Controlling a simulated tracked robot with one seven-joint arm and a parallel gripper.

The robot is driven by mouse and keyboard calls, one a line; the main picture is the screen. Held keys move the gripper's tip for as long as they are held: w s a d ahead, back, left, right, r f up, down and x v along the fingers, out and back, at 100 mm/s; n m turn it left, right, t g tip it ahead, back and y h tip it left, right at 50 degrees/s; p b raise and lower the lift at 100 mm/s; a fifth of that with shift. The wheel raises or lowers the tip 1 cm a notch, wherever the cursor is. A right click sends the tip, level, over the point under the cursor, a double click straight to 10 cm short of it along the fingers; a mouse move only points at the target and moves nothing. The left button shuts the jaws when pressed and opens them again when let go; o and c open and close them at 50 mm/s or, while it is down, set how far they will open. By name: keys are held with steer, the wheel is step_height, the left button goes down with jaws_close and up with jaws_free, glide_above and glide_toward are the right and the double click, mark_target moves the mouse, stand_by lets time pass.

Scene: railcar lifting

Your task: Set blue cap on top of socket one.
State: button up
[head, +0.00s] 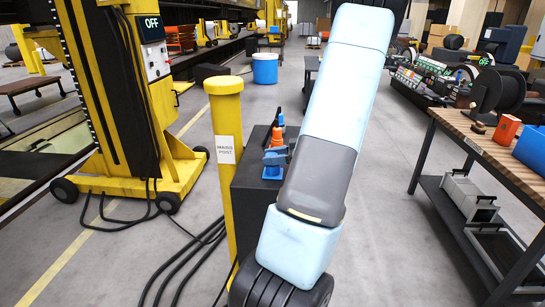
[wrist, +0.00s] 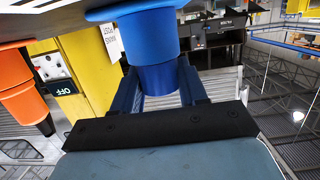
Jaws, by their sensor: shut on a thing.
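My gripper (head: 276,156) is at the near end of the dark box (head: 252,190) beside the yellow post. Its blue fingers (wrist: 158,86) are shut on the blue cap (wrist: 150,40), one on each side. In the head view the cap's wider part (head: 272,172) shows just below the fingers, against the box top. In the wrist view, which is upside down, its wide rim is close to the grey surface; I cannot tell if it touches. I cannot make out a numbered socket; my arm hides part of the box.
An orange cap (head: 277,138) stands just behind my gripper, and another blue piece (head: 281,120) behind that. Black cables (head: 180,262) lie on the floor. A workbench (head: 480,150) stands right.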

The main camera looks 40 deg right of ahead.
steer(key=shift+f, duration=0.25)
steer(key=o, duration=1)
steer(key=shift+s+a+f, duration=0.15)
